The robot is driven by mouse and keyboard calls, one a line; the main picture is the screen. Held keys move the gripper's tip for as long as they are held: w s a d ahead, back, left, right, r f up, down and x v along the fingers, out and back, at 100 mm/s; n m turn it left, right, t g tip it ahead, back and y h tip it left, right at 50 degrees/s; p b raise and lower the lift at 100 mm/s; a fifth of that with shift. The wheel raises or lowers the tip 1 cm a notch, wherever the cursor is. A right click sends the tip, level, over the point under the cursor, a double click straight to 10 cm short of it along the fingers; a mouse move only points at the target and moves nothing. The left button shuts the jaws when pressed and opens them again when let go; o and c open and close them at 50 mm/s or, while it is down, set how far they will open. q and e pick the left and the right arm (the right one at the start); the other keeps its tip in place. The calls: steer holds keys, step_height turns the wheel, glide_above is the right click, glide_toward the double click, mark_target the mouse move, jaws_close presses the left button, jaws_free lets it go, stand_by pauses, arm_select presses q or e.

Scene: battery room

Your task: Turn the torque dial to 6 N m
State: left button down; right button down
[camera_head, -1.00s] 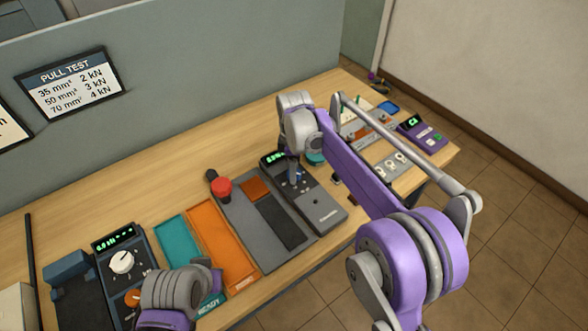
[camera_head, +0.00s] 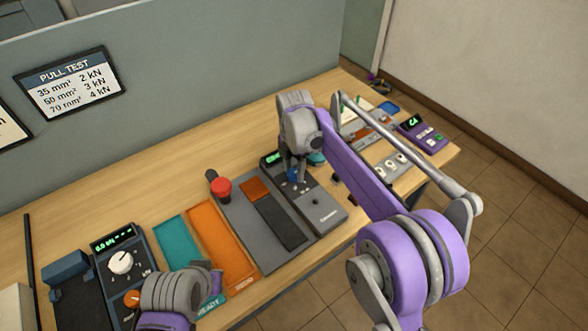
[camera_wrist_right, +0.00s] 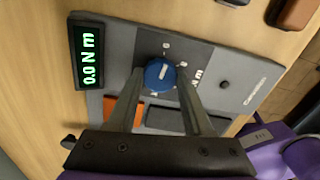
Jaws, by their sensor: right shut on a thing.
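The torque dial (camera_wrist_right: 160,75) is a round blue knob with a white pointer mark, on a grey tester panel (camera_head: 321,210). In the right wrist view it sits between the fingertips of my right gripper (camera_wrist_right: 161,84), which is shut on it. In the head view my right gripper (camera_head: 293,168) reaches down onto the dial (camera_head: 292,176), which is partly hidden by the fingers. The tester's display (camera_wrist_right: 89,55) reads 0.0 N m in green.
A red knob (camera_head: 221,189) stands left of the tester. An orange tray (camera_head: 222,244) and a teal tray (camera_head: 183,243) lie further left, then another dial unit (camera_head: 121,263) with a white knob. A purple device (camera_head: 422,134) is at the right end of the table.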

mark_target(294, 173)
steer(key=shift+n, duration=0.6)
steer(key=shift+c, duration=1.5)
jaws_free()
steer(key=shift+r, duration=0.1)
step_height(294, 173, up, 11)
steer(key=shift+p, duration=0.35)
